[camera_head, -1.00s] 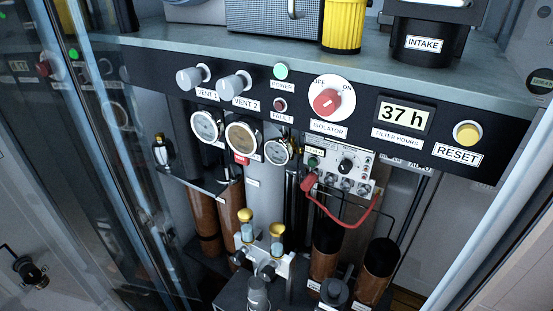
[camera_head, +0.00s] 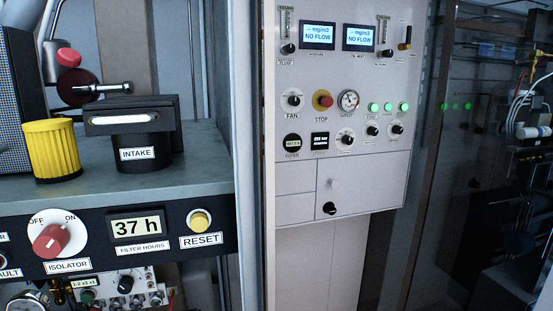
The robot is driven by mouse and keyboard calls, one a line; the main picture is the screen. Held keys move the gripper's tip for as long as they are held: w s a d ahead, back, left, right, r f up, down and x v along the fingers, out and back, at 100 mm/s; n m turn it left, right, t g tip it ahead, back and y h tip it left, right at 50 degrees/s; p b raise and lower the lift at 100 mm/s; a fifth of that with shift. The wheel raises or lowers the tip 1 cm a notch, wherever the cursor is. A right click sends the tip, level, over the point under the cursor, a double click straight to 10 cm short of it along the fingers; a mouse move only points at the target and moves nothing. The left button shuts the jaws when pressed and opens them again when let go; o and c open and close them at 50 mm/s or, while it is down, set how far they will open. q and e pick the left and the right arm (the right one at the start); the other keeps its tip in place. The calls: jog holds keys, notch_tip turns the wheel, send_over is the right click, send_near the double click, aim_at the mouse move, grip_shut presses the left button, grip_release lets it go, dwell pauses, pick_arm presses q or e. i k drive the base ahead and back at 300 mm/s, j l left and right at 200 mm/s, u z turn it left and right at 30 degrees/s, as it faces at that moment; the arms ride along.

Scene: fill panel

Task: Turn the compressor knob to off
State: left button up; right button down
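No knob in view has a label that I can read as compressor. A red rotary knob (camera_head: 51,240) on a white round plate marked OFF and ON, labelled ISOLATOR, is at the lower left; I cannot tell surely which mark it points to. On the white panel (camera_head: 297,205) at centre right are a black knob labelled FAN (camera_head: 293,100), a red button on yellow labelled STOP (camera_head: 322,100), and several small black knobs whose labels are too small to read. Neither of my grippers is in view.
The left bench holds a yellow ribbed filter (camera_head: 51,151) and a black INTAKE housing (camera_head: 133,134). Its front strip has a 37 h display (camera_head: 137,227) and a yellow RESET button (camera_head: 199,220). A dark glass door (camera_head: 470,200) stands at the right.

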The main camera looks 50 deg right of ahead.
aim_at(372, 130)
jog(key=z, duration=2.1)
